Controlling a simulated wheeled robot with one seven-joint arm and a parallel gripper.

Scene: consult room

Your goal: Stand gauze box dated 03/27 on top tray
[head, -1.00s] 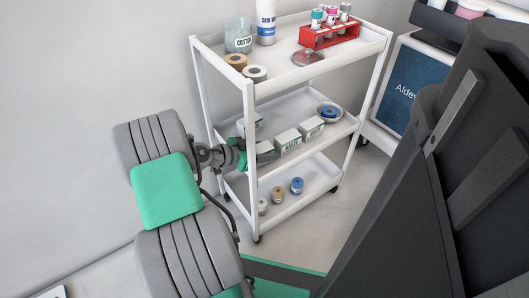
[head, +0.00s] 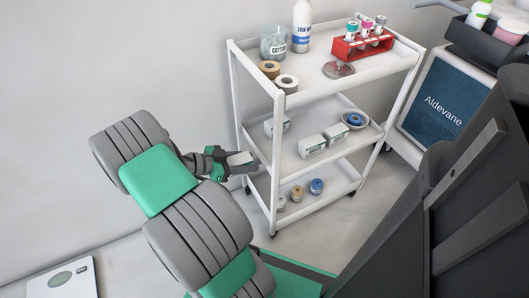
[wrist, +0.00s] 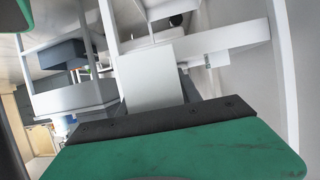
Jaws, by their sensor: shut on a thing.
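My gripper (head: 228,164) is shut on a white gauze box (head: 241,159), held just outside the left end of the white trolley, near middle-shelf height. In the wrist view the held box (wrist: 149,76) shows a blank white face; no date is readable. Three similar boxes stand on the middle shelf: one at the left (head: 277,125), one at the front (head: 311,146) and one beside it (head: 336,134). Their dates are too small to read. The top tray (head: 322,87) of the trolley is above and to the right of my gripper.
Trolley posts (head: 276,165) stand close to my gripper.

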